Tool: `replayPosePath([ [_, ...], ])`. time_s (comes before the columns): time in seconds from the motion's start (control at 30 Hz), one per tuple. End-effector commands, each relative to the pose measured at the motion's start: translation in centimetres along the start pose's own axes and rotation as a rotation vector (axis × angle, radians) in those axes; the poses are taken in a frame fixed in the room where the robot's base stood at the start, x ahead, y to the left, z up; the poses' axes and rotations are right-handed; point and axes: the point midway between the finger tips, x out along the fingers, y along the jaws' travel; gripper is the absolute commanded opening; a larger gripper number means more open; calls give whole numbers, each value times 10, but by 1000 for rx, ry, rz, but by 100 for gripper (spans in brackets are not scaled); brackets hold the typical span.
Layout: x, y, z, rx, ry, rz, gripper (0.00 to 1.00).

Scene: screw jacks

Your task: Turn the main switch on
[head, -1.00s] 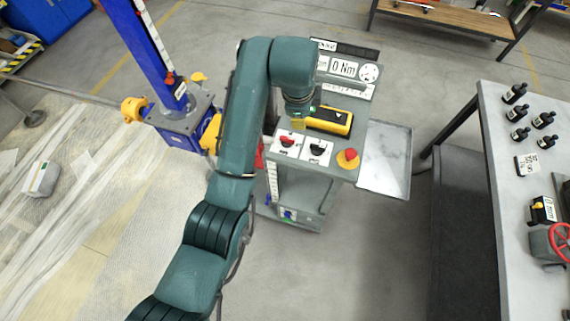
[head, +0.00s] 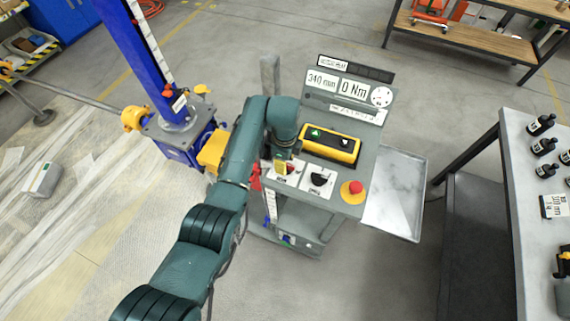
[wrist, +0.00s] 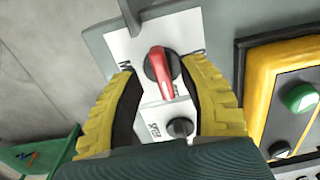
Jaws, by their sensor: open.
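The main switch is a red rotary handle on a dark round base, on a white plate. In the wrist view the main switch (wrist: 160,72) lies between my fingers, its handle roughly upright in the picture with a slight tilt. My gripper (wrist: 160,80) is open, with one yellow ribbed finger on each side of the switch. Contact cannot be made out. In the head view my gripper (head: 283,167) is over the left part of the console's front panel and hides most of the switch; only a little red shows beside it.
Right of the switch are a black dial (head: 319,180), a red emergency stop (head: 355,187) and a yellow box (head: 330,148) with a green button (wrist: 299,97). A grey tray (head: 397,195) hangs on the console's right side. A blue screw jack (head: 185,140) stands left.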

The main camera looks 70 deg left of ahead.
Motion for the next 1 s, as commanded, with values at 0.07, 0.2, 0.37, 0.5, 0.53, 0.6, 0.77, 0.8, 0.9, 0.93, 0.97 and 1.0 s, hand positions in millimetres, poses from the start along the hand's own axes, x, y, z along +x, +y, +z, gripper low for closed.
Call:
replayPosePath([
  [0.07,9,0,0,0,0,0,41],
  [0.2,15,0,0,0,0,-1,41],
  [0.37,15,0,0,0,0,-1,41],
  [0.5,15,0,0,0,0,-1,24],
  [0.53,15,0,0,0,0,-1,18],
  [0.6,15,0,0,0,0,-1,5],
  [0.77,15,0,0,0,0,-1,0],
  [0.8,15,0,0,0,0,-1,0],
  [0.9,16,0,0,0,0,0,0],
  [0.93,16,0,0,0,0,0,0],
  [0.97,16,0,0,-1,0,0,0],
  [1.0,16,0,0,-2,0,0,0],
])
